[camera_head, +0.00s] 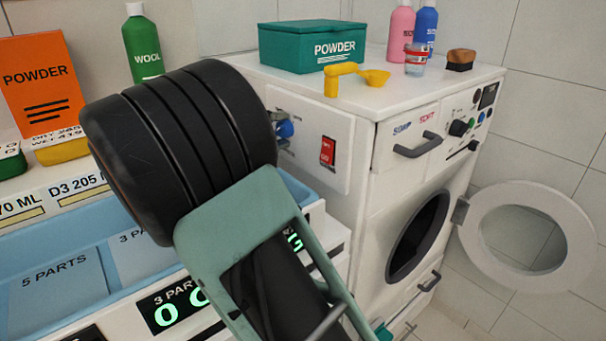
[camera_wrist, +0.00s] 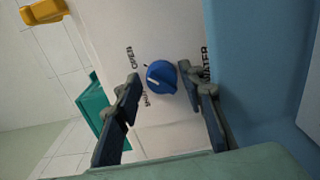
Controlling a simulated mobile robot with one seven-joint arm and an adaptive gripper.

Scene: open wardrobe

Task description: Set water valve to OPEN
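The water valve is a round blue knob (camera_wrist: 161,77) with a short white mark on its left side in the wrist view. The labels OPEN and SHUT lie to its left and WATER to its right. I cannot tell exactly which label the mark points at. My gripper (camera_wrist: 159,74) is open, with one finger on each side of the knob. Gaps show between the fingers and the knob, so it is not clasped. In the head view the knob (camera_head: 286,129) shows at the white side panel, partly hidden by my arm and gripper.
A red switch (camera_head: 328,151) sits right of the knob on the panel. A green POWDER box (camera_head: 310,46) and yellow scoop (camera_head: 374,77) stand on the washing machine (camera_head: 440,85). Its round door (camera_head: 581,227) hangs open. A blue tray (camera_head: 90,238) lies beneath my arm.

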